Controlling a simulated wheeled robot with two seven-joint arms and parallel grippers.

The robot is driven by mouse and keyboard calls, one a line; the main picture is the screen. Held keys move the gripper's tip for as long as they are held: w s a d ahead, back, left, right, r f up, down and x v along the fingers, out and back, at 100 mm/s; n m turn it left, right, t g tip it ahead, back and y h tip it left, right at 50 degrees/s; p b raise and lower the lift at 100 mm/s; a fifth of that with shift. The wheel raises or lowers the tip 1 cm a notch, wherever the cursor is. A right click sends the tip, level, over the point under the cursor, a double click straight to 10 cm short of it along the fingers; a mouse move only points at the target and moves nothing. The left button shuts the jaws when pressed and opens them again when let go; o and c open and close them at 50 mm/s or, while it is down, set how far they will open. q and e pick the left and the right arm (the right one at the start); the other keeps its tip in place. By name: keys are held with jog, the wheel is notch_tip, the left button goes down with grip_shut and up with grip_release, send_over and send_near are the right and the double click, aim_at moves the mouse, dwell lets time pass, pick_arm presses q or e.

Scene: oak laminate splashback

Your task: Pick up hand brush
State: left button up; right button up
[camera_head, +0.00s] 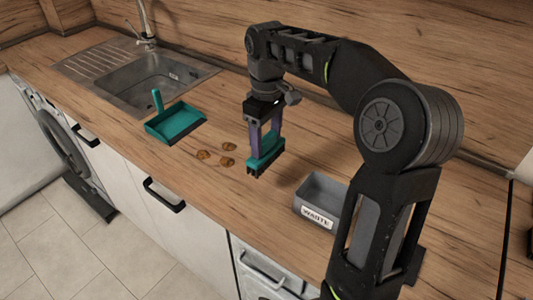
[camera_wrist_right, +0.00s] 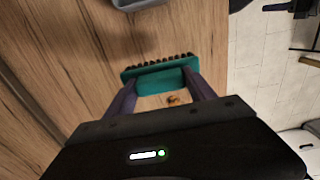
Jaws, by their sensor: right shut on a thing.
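The teal hand brush (camera_head: 264,151) with dark bristles is held between the purple fingers of my right gripper (camera_head: 264,137). In the right wrist view the brush (camera_wrist_right: 160,80) lies across the fingertips of the right gripper (camera_wrist_right: 160,98), bristles pointing to the top of the picture. The right gripper is shut on it. In the head view the brush hangs over the wooden worktop; its exact height is hard to tell. My left gripper is not in view.
A teal dustpan (camera_head: 176,124) lies left of the brush, by the sink (camera_head: 148,82). Several brown crumbs (camera_head: 227,162) lie between dustpan and brush. A grey bin labelled "WASTE" (camera_head: 316,218) stands to the right, near the worktop's front edge. A wooden splashback (camera_head: 350,22) rises behind.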

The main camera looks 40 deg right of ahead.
notch_tip(320, 180, up, 3)
jog(key=shift+f+p, duration=0.15)
jog(key=shift+p, duration=0.6)
jog(key=o, duration=0.9)
jog(key=c, duration=0.7)
jog(key=shift+o, duration=0.2)
jog(key=shift+f, duration=0.1)
